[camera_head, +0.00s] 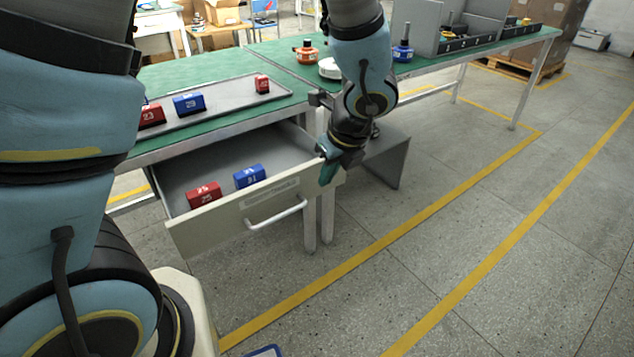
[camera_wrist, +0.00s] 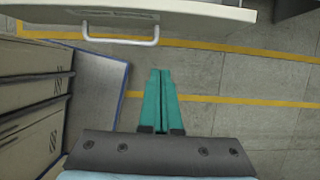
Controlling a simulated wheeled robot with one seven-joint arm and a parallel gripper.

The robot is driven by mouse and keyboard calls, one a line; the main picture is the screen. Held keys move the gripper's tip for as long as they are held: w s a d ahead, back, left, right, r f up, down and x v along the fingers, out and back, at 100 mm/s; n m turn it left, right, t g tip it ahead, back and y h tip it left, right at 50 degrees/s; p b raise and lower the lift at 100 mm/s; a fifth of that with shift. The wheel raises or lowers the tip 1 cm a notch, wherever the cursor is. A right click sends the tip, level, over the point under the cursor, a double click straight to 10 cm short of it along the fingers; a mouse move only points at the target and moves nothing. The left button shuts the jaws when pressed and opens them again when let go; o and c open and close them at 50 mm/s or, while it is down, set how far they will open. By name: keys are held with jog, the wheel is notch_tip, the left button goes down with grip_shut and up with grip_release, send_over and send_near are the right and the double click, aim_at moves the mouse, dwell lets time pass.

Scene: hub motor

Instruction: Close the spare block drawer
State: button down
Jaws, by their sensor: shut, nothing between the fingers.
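The spare block drawer (camera_head: 215,218) is pulled out from under the green-topped table in the head view. It holds a red block (camera_head: 204,195) and a blue block (camera_head: 249,176). Its front has a white bar handle (camera_head: 277,215), and this handle also shows at the top of the wrist view (camera_wrist: 122,41). My gripper (camera_head: 328,172) is at the right end of the drawer front. Its teal fingers (camera_wrist: 160,75) are shut and empty, pointing toward the drawer front in the wrist view. Whether they touch the drawer cannot be told.
A grey tray (camera_head: 225,104) with red and blue blocks lies on the table (camera_head: 165,80) above the drawer. A second green table (camera_head: 480,48) stands behind, carrying motor parts and grey bins. Open floor with yellow lines lies to the right.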

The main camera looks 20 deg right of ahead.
aim_at(306, 186)
jog(key=w+f, duration=0.2)
jog(key=w+a+f, duration=0.1)
jog(key=w+f, duration=0.1)
jog(key=f, duration=0.1)
jog(key=w+f+b, duration=0.1)
jog(key=w+f, duration=0.1)
jog(key=f, duration=0.1)
jog(key=shift+w+a, duration=0.2)
jog(key=shift+w, duration=0.45)
jog(key=shift+f, duration=0.1)
jog(key=shift+w+a, duration=0.1)
jog(key=w+a+p, duration=0.1)
jog(key=w+p, duration=0.3)
jog(key=w, duration=0.2)
jog(key=w+a+p, duration=0.1)
jog(key=w+p, duration=0.3)
jog(key=w, duration=0.3)
jog(key=w+a+p, duration=0.2)
jog(key=w+p, duration=0.1)
jog(key=w, duration=0.4)
jog(key=shift+w+r+p, duration=0.25)
jog(key=shift+p, duration=0.15)
jog(key=shift+w+a+f+p, duration=0.1)
jog(key=shift+w+p, duration=0.15)
jog(key=shift+w, duration=0.25)
jog(key=shift+w+a+f+p, duration=0.1)
jog(key=shift+w+p, duration=0.15)
jog(key=shift+w, duration=0.2)
